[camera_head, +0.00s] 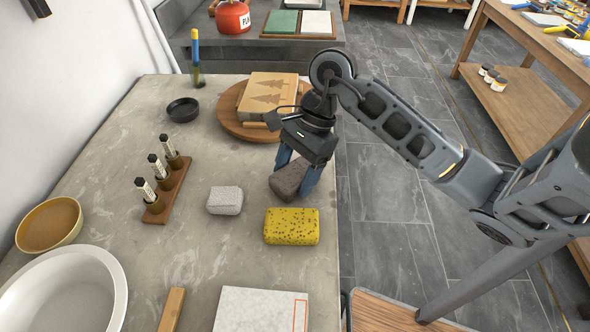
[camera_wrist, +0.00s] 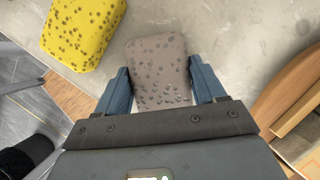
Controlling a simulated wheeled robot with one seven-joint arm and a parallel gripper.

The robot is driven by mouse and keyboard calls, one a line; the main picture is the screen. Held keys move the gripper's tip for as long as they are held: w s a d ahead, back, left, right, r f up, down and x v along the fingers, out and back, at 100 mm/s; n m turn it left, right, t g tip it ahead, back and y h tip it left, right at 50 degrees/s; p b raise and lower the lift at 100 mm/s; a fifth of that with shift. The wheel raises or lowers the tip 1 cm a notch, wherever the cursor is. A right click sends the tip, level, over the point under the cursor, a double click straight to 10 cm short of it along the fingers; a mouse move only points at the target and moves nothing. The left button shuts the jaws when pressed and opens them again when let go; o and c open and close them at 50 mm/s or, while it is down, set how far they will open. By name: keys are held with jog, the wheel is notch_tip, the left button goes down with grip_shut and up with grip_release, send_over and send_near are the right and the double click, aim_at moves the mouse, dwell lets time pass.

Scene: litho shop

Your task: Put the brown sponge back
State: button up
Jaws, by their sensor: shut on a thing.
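The brown sponge (camera_head: 288,178) is a grey-brown, speckled block near the right edge of the grey stone counter. My gripper (camera_head: 297,179) is shut on it, with one blue finger on each side. In the wrist view the sponge (camera_wrist: 160,72) sits between the two blue fingers of my gripper (camera_wrist: 163,88). I cannot tell whether the sponge touches the counter. A yellow sponge (camera_head: 291,226) with dark spots lies just in front of it. A light grey sponge (camera_head: 225,200) lies to its left. The yellow sponge also shows in the wrist view (camera_wrist: 84,30).
A round wooden board (camera_head: 232,121) with a tree-printed block (camera_head: 268,93) stands behind my gripper. A wooden rack (camera_head: 168,190) of small bottles, a black dish (camera_head: 183,109) and bowls (camera_head: 65,292) are at left. A white slab (camera_head: 258,309) lies in front. Bare counter lies centre-left.

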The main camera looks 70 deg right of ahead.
jog(key=shift+f+b, duration=0.2)
jog(key=shift+b, duration=0.1)
jog(key=o, duration=0.9)
jog(key=shift+r, duration=0.1)
jog(key=shift+o, duration=0.2)
